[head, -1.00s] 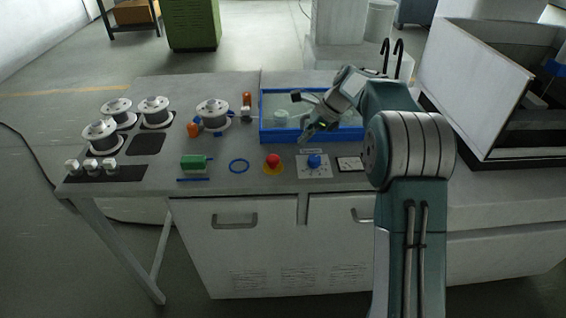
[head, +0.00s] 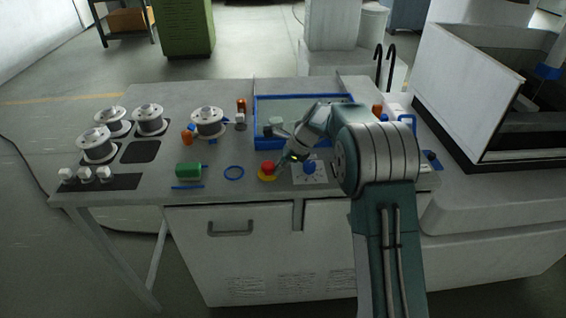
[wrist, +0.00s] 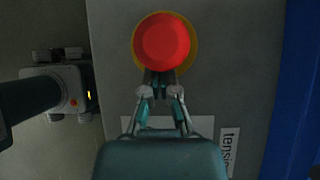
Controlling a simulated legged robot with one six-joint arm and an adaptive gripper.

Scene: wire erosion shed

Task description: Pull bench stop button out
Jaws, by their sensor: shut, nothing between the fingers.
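The bench stop button (head: 268,167) is a red mushroom head on a yellow base, near the front edge of the bench. In the wrist view its red head (wrist: 163,40) fills the top middle with a yellow rim around it. My gripper (head: 285,160) is just right of the button in the head view. In the wrist view my gripper's fingertips (wrist: 160,82) are together at the button's near edge, with nothing between them. I cannot tell whether they touch the button.
A blue knob (head: 309,167) on a white plate sits right of the button. A blue ring (head: 234,173) and a green block (head: 188,170) lie to the left. A blue-rimmed tray (head: 262,97) stands behind. Spools (head: 208,121) stand at the back left.

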